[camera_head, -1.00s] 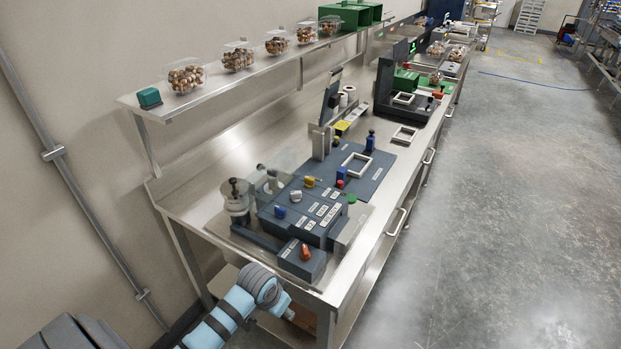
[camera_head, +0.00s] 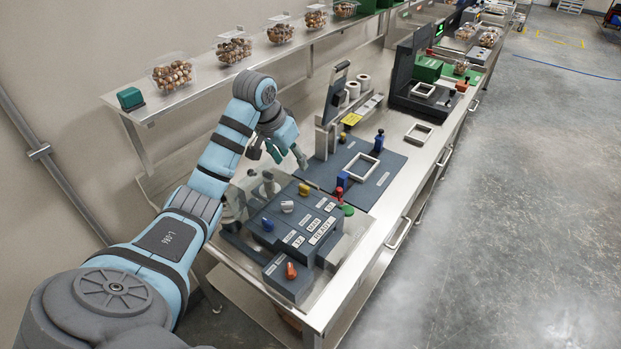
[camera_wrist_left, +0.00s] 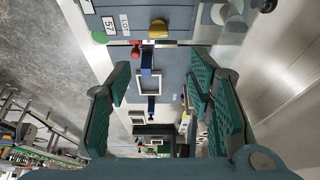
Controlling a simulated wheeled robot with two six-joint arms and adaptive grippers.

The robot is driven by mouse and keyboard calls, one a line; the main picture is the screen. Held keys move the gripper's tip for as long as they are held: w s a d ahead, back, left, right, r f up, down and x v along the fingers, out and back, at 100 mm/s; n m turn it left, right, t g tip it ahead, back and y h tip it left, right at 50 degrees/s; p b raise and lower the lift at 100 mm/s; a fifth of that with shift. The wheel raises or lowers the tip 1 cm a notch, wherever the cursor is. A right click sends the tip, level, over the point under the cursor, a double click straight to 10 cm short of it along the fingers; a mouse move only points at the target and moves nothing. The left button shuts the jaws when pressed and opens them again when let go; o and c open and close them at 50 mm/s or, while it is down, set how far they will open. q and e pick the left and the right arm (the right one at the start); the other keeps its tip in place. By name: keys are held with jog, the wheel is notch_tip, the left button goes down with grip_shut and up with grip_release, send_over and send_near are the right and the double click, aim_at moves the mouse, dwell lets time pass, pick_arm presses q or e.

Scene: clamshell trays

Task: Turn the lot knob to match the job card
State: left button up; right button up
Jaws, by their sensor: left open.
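A dark control panel (camera_head: 290,222) stands on the near end of the steel bench. It carries a blue knob (camera_head: 267,224), a white knob (camera_head: 287,206) and a yellow knob (camera_head: 303,189), with white label plates in front; I cannot tell which knob is the lot knob. The yellow knob (camera_wrist_left: 158,26) also shows at the top of the left wrist view. An orange-red knob (camera_head: 291,270) sits on a separate small box. No job card can be made out. My left gripper (camera_head: 277,156) is open and empty, above and behind the panel. My right gripper is not in view.
A blue-grey plate with a white frame (camera_head: 359,167) lies beyond the panel, beside an upright dark stand (camera_head: 334,100). A shelf (camera_head: 205,100) with clamshell trays of nuts runs along the wall, close behind my left arm. The right floor is clear.

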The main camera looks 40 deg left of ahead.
pick_arm(q)
send_over(304, 187)
jog(key=s, duration=0.3)
notch_tip(304, 187, down, 8)
jog(key=shift+w+r, duration=0.15)
jog(key=x, duration=0.5)
jog(key=shift+w, duration=0.4)
jog(key=shift+s+r, duration=0.15)
jog(key=shift+s, duration=0.1)
jog(key=shift+c, duration=0.5)
grip_shut()
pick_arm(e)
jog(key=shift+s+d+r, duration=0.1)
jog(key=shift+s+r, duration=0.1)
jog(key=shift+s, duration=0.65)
